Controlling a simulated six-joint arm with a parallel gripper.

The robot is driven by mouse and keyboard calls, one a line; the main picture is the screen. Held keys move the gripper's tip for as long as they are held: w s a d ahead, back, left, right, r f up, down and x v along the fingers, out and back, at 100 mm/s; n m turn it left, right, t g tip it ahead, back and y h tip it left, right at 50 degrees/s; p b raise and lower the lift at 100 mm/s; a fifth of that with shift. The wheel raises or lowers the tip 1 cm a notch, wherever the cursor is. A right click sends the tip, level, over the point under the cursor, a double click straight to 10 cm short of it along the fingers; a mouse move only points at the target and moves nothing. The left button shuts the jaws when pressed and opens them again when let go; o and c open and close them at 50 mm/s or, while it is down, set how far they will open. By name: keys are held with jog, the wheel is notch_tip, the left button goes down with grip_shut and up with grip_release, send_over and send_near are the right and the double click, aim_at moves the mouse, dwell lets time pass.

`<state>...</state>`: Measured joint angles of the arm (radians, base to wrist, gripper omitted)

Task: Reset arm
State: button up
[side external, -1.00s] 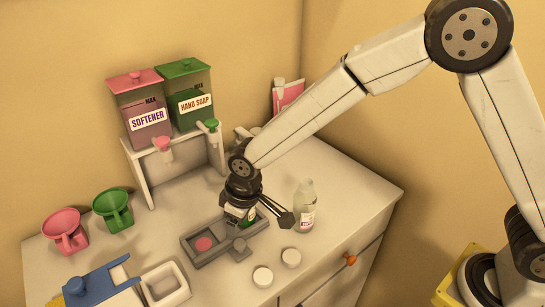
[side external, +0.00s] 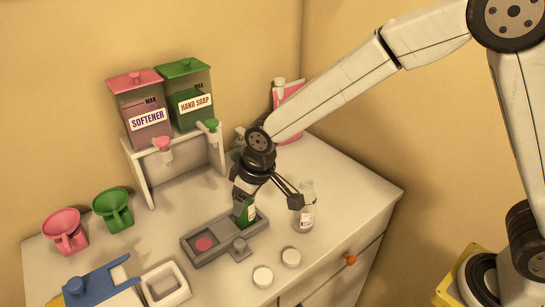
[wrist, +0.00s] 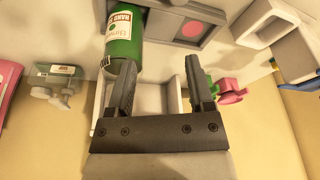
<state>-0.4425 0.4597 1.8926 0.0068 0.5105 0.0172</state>
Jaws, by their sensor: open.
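My gripper (side external: 269,203) is open and empty above the grey tray, with its fingers spread. In the wrist view, its two fingers (wrist: 160,68) stand wide apart. A green hand soap bottle (side external: 249,212) stands in the right part of the grey tray (side external: 206,262), partly hidden by my gripper in the side view. In the wrist view, the green bottle (wrist: 124,45) lies beyond the left finger, which overlaps its lower edge in the picture. I cannot tell whether they touch. A clear bottle (side external: 306,215) stands right of the tray, close to the right finger in the picture.
Softener (side external: 147,122) and hand soap (side external: 190,103) dispensers stand on a white rack at the back. Pink (side external: 64,238) and green (side external: 113,213) funnels are at left. Two white caps (side external: 263,276) lie in front. A pink container (side external: 288,95) stands behind my arm. The right counter is clear.

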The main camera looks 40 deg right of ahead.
jog(key=s+d+r+m+t, duration=0.1)
jog(key=d+r, duration=0.1)
jog(key=d, duration=0.3)
jog(key=s+d+r+m, duration=0.2)
jog(key=d, duration=0.3)
jog(key=s+d+f+m+g+h, duration=0.1)
jog(key=s+d+f, duration=0.3)
jog(key=s+d, duration=0.6)
jog(key=shift+s+d+f+m, duration=0.3)
jog(key=shift+s+f+m, duration=0.1)
jog(key=shift+s, duration=0.65)
